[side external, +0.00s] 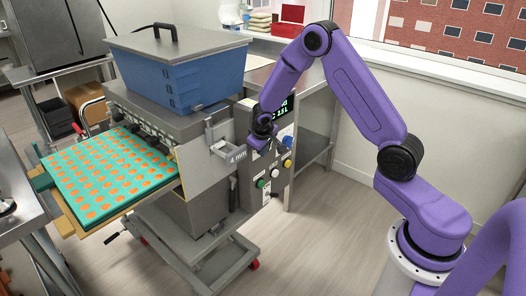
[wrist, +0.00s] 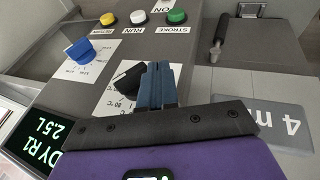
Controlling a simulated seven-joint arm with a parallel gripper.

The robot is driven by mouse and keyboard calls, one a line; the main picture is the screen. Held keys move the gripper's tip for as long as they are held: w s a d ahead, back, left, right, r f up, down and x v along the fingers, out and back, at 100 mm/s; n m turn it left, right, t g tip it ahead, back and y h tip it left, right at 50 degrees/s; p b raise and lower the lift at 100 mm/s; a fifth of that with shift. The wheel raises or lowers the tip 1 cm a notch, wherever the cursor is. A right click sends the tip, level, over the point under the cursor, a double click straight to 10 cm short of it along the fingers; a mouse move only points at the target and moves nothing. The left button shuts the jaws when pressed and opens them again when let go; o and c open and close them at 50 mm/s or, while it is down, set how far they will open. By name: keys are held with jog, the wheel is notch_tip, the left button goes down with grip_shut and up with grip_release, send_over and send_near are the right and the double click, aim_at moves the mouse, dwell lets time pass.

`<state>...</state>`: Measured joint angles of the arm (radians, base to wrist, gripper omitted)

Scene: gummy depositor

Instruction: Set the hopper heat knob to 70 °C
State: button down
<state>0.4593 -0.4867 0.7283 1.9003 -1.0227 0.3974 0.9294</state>
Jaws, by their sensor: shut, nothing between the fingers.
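The hopper heat knob (wrist: 127,76) is black and sits on a white scale label (wrist: 108,100) on the grey control panel, in the wrist view. An "80" and a "°C" show on the label; the rest of the scale and the knob's pointer setting are partly hidden by my fingers. My gripper (wrist: 158,78) is shut and empty, its fingertips close beside the knob's right side; I cannot tell whether they touch it. In the side external view my gripper (side external: 259,143) is at the panel and hides the knob.
A blue knob (wrist: 80,50) with its own scale sits left of the heat knob. Yellow (wrist: 107,18), white (wrist: 138,17) and green (wrist: 176,16) buttons lie beyond. A lit display (wrist: 36,140) is at lower left. A "4 mm" plate (side external: 237,155) stands close to my gripper.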

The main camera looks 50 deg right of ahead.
jog(key=s+a+r, duration=0.2)
jog(key=a+r, duration=0.6)
jog(key=a, duration=0.1)
jog(key=shift+s+r, duration=0.25)
jog(key=shift+r, duration=0.1)
jog(key=c, duration=1.8)
grip_release()
jog(key=shift+s+a+r, duration=0.1)
jog(key=shift+a+r, duration=0.15)
jog(key=o, duration=0.5)
jog(key=shift+c, duration=0.2)
jog(key=shift+o, duration=1)
jog(key=s+d+f+t+y, duration=0.1)
jog(key=d+f+y, duration=0.2)
jog(key=d+f, duration=0.4)
jog(key=shift+s+d, duration=0.2)
jog(key=shift+d, duration=0.15)
jog(key=m+t+y, duration=0.5)
jog(key=m+t, duration=0.1)
jog(key=t, duration=0.4)
send_near(270, 145)
jog(key=x, duration=0.8)
jog(key=shift+w+f, duration=0.2)
jog(key=shift+w, duration=0.15)
jog(key=shift+d, duration=0.1)
grip_shut()
